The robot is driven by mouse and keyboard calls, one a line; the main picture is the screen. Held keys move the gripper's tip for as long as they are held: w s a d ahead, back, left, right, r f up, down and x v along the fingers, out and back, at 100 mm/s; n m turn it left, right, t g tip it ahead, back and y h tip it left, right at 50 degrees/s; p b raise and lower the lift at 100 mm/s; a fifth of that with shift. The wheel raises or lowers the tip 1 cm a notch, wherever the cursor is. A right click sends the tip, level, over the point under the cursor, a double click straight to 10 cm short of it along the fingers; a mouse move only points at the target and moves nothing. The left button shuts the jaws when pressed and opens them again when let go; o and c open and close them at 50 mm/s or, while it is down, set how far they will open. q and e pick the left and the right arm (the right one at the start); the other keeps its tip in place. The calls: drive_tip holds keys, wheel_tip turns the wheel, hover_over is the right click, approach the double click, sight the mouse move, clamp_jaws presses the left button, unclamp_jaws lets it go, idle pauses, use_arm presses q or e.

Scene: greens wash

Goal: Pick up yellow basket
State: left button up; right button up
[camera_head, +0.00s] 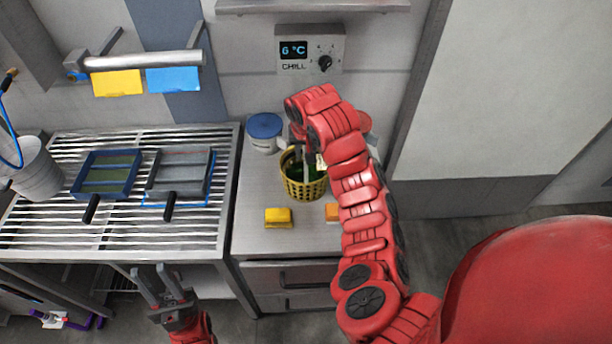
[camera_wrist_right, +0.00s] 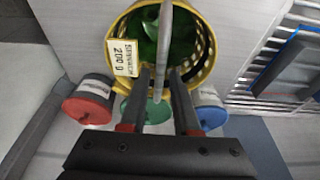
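The yellow basket (camera_head: 305,188) stands on the steel counter, with green leaves inside. In the right wrist view the basket (camera_wrist_right: 205,72) has a label reading "SPINACH 200 g" and a grey handle (camera_wrist_right: 164,45) arching over it. My right gripper (camera_wrist_right: 162,72) is open above the basket, its two fingers on either side of the handle with gaps showing. In the head view my right arm and hand cover part of the basket. My left gripper (camera_head: 158,272) is open and empty, low in front of the slatted rack.
A blue-lidded container (camera_head: 265,128) stands behind the basket; red-lidded (camera_wrist_right: 88,102) and green-lidded (camera_wrist_right: 146,110) ones show too. A yellow sponge (camera_head: 278,217) and an orange block (camera_head: 332,212) lie in front. Blue (camera_head: 107,174) and grey (camera_head: 181,174) trays sit on the rack.

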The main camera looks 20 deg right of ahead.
drive_tip(key=shift+f, duration=0.75)
drive_tip(key=p+x, duration=0.1)
drive_tip(key=x, duration=0.2)
drive_tip(key=shift+f+p, duration=0.25)
drive_tip(key=shift+p, duration=0.1)
clamp_jaws()
idle(0.4)
